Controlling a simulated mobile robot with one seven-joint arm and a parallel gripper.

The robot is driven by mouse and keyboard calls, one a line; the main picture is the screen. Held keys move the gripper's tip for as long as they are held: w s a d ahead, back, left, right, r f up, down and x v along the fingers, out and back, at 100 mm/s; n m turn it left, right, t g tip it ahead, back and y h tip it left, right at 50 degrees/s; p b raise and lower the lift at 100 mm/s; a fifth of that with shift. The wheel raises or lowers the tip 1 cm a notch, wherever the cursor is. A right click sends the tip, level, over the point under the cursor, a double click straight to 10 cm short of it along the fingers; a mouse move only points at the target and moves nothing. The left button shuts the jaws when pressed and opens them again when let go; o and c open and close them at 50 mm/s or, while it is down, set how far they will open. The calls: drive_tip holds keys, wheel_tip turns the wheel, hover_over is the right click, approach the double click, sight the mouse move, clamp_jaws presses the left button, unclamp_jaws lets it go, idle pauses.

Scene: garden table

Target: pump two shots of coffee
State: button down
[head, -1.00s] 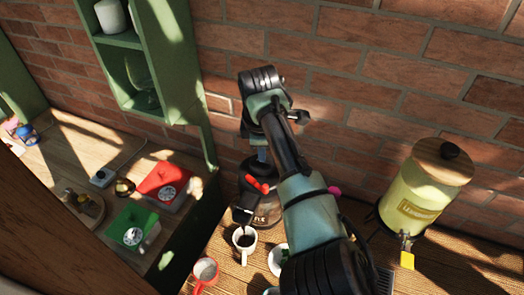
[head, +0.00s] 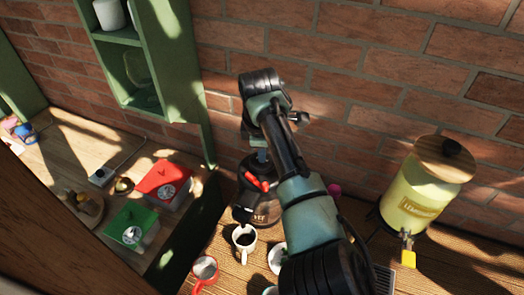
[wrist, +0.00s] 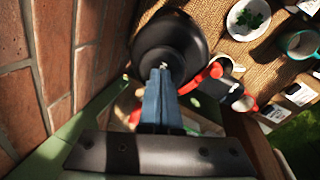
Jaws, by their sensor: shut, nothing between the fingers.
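A black coffee pump pot (head: 262,205) with a red lever or handle stands on the wooden table against the brick wall. Its round black top (wrist: 188,38) shows in the wrist view. A white cup (head: 252,247) with dark liquid in it stands beside the pot, at its front, near the spout. My gripper (wrist: 160,74) is shut and empty, with its blue fingers pointing down at the pot's top. I cannot tell whether the tips touch it. In the head view my arm hides part of the pot's right side.
A red mug (head: 204,270) stands at the table's front left. A white saucer with green leaves (wrist: 250,18) is nearby. A yellow dispenser (head: 420,190) with a wooden lid stands to the right. A green shelf (head: 178,70) is on the left.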

drive_tip(key=shift+s+f+b, duration=0.1)
drive_tip(key=shift+f+b, duration=0.25)
drive_tip(key=shift+f, duration=0.4)
drive_tip(key=shift+r, duration=0.1)
idle(0.3)
drive_tip(key=shift+w+p+v, duration=0.15)
drive_tip(key=shift+p+v, duration=0.4)
drive_tip(key=shift+v, duration=0.05)
drive_tip(key=shift+w+p+v, duration=0.15)
drive_tip(key=shift+p+v, duration=0.4)
drive_tip(key=shift+v, duration=0.05)
drive_tip(key=shift+w+r, duration=0.1)
drive_tip(key=shift+r, duration=0.05)
drive_tip(key=p+v, duration=0.2)
drive_tip(key=v, duration=0.1)
drive_tip(key=w+p+v, duration=0.1)
drive_tip(key=p+v, duration=0.1)
drive_tip(key=p, duration=0.1)
drive_tip(key=shift+w+r, duration=0.1)
drive_tip(key=shift+r, duration=0.45)
